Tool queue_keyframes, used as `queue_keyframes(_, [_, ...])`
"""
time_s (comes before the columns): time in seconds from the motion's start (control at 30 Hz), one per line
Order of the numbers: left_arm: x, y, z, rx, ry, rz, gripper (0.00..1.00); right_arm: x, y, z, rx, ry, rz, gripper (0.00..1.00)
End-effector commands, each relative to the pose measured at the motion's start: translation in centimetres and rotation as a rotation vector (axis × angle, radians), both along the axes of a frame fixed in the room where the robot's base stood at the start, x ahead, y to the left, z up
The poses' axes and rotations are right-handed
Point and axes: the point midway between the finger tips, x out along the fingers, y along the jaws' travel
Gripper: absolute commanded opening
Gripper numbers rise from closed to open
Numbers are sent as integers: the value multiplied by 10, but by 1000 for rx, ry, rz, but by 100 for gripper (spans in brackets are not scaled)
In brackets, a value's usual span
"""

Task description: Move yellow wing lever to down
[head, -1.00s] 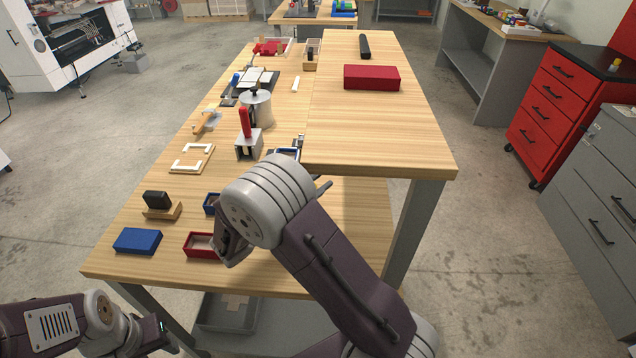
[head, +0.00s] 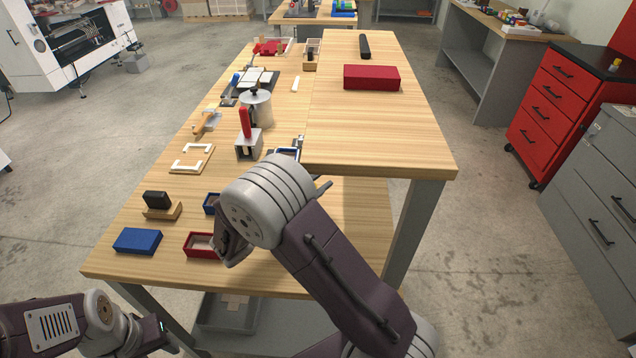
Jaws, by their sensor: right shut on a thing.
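I cannot make out the yellow wing lever in the head view. My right arm's large grey joint covers the middle of the bench's near part. A metal and blue fixture (head: 288,152) shows only in part just beyond that joint. My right gripper (head: 229,252) seems to be the dark, small part beside the red open box (head: 201,246). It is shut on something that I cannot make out. My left gripper (head: 168,338) is low at the left, off the bench's near edge, and its fingers are too small to read.
A blue box (head: 138,241), a black block on a wooden base (head: 158,203) and a white frame (head: 190,158) stand on the left. A red-handled clamp (head: 246,130) stands farther back. A raised wooden shelf (head: 360,130) bounds the right, carrying a red box (head: 371,78).

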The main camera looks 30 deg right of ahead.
Motion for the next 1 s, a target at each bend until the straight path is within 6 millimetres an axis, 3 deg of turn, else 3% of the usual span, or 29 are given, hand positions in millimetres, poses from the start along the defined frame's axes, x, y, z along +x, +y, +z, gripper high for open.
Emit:
queue_keyframes(0.17, [0,0,7,0,0,0,45,1,3,3,-29,26,-1,0])
queue_keyframes(0.43, [0,0,43,0,0,0,45,19,32,22,-304,196,2,0])
queue_keyframes(0.6, [0,0,48,0,0,0,45,27,44,23,-411,259,1,0])
queue_keyframes(0.9, [0,0,46,0,0,0,45,28,45,21,-423,266,1,0])
queue_keyframes(0.93, [0,0,46,0,0,0,45,27,45,21,-422,266,1,24])
queue_keyframes(1.0, [0,0,46,0,0,0,45,27,45,22,-423,266,1,43])
